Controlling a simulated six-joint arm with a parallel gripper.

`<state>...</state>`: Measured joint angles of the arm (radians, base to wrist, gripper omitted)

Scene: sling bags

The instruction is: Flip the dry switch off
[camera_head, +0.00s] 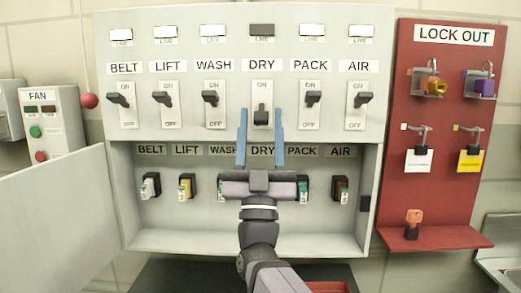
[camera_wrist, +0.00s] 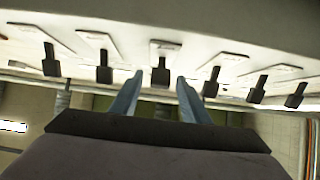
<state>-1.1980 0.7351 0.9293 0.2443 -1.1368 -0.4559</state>
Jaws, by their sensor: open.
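The dry switch (camera_head: 262,116) is the dark lever on the white plate labelled DRY, in the upper row of the panel. Its lever sits lower than the levers beside it, toward the OFF mark. The lamp (camera_head: 262,30) above it is dark, while the other lamps are white. My gripper (camera_head: 260,113) is open, with one blue finger on each side of the dry lever. In the wrist view the dry lever (camera_wrist: 161,73) shows between the two fingertips (camera_wrist: 158,78), with gaps on both sides. Nothing is held.
The lift (camera_head: 164,99), wash (camera_head: 211,99) and pack (camera_head: 312,100) levers stand close by. Below is an open recess with several coloured plugs and a shelf (camera_head: 190,242). An open door (camera_head: 60,220) is at left, a red lock-out board (camera_head: 390,180) at right.

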